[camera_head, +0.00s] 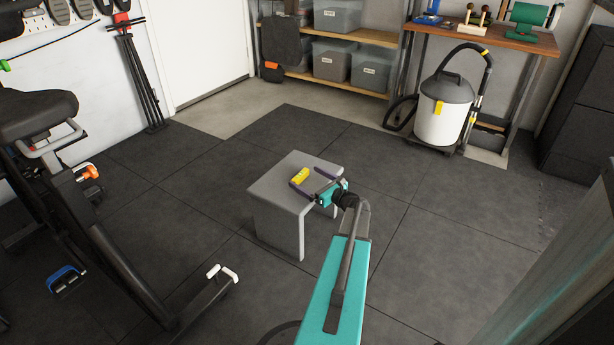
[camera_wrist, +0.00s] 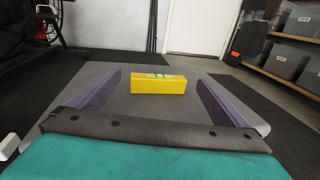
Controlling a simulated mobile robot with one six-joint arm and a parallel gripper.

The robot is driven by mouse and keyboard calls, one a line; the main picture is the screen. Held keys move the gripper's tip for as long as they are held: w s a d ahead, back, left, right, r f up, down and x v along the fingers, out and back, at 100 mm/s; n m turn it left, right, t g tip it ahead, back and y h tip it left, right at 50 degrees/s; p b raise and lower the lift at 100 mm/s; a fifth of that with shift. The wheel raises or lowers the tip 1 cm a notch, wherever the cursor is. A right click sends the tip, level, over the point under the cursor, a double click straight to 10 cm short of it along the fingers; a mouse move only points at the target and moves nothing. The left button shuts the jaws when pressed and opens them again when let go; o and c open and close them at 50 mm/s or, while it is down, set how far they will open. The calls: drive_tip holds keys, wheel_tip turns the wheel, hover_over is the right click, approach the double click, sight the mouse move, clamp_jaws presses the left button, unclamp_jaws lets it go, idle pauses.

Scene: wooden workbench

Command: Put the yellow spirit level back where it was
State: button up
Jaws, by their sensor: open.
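The yellow spirit level (camera_head: 300,175) lies on top of a small grey stool (camera_head: 282,189) in the middle of the floor. In the wrist view the level (camera_wrist: 158,84) shows as a yellow block with green vials on its upper side. It rests on the grey stool top (camera_wrist: 150,107). My gripper (camera_head: 312,180) is low over the stool top, its purple-lined fingers apart. In the wrist view my gripper (camera_wrist: 160,90) has one finger on each side of the level, with gaps on both sides. Nothing is held.
A wooden workbench (camera_head: 490,36) with tools stands at the back right, a vacuum cleaner (camera_head: 444,108) before it. Shelves with grey bins (camera_head: 336,61) stand at the back. An exercise bike (camera_head: 75,190) is at the left. Dark floor around the stool is clear.

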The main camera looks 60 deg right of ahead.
drive_tip(key=p+v, duration=0.3)
drive_tip(key=v, duration=0.7)
drive_tip(key=shift+s, duration=0.2)
idle(0.4)
